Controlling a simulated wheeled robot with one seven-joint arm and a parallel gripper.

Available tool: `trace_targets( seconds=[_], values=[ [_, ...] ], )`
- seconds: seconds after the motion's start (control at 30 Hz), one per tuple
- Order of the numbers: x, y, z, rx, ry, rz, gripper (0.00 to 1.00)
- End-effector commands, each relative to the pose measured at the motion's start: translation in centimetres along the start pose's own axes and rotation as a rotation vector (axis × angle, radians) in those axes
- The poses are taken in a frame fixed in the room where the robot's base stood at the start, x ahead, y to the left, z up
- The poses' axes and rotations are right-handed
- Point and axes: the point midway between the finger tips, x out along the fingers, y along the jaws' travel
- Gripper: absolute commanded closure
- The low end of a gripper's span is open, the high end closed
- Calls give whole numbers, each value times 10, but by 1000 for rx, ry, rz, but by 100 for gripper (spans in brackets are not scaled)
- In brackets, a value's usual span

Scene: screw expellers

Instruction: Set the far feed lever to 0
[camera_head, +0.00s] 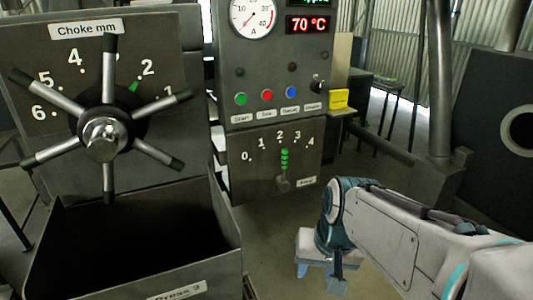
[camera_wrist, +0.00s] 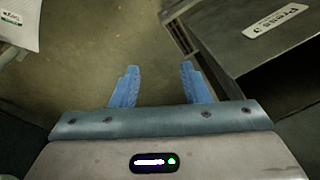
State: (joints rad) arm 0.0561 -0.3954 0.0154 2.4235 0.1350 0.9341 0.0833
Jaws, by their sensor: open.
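A feed lever (camera_head: 285,160) with a green ribbed grip is on a dark panel (camera_head: 250,179) in the head view. It stands upright from a knob at the panel's bottom and points at 2 on a scale from 0 at left to 4 at right. A small plate on this panel is too blurred to read surely. No second feed lever is in view. My gripper (camera_head: 319,278) is open and empty, low and to the right of this panel, apart from the lever. In the wrist view its blue fingers (camera_wrist: 160,87) are spread over bare floor.
A spoked choke wheel (camera_head: 104,140) stands left of the panel, above an open dark bin (camera_head: 190,287) labelled Press 3. Above the lever are buttons, a gauge (camera_head: 254,15) and a 70 °C display. A yellow box (camera_head: 338,98) juts out at right.

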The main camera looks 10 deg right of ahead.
Motion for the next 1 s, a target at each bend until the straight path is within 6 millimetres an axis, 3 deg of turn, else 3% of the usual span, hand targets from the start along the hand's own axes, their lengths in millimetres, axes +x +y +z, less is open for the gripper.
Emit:
trace_targets(
  seconds=[0.3,0.57,0.8,1.0],
  values=[
    [21,-45,-92,569,-255,-297,59],
    [42,-53,-190,1026,-477,-594,59],
    [63,-19,-288,1408,-690,-923,59],
    [78,30,-348,1624,-836,-1184,59]
  ],
)
